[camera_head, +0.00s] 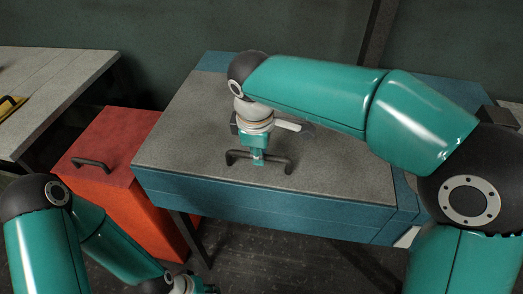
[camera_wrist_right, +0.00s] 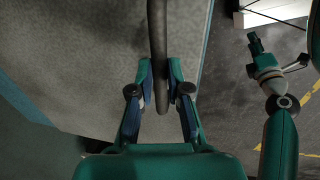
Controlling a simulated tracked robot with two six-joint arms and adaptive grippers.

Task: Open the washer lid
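The washer is a broad blue box (camera_head: 270,208) with a flat grey lid (camera_head: 185,135) that lies down on it. A dark bar handle (camera_head: 280,160) stands on the lid near its front edge; it also shows in the right wrist view (camera_wrist_right: 157,35). My right gripper (camera_head: 258,161) is over the handle from above. In the wrist view its two fingers (camera_wrist_right: 160,85) press in on both sides of the bar. My left gripper (camera_head: 190,286) is low at the bottom edge, away from the lid; its fingers are too small to read.
A red box (camera_head: 125,130) with a dark handle (camera_head: 90,164) stands left of the washer. A grey-topped table (camera_head: 50,75) with a yellow item (camera_head: 10,106) is at the far left. The dark floor (camera_head: 270,262) in front of the washer is clear.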

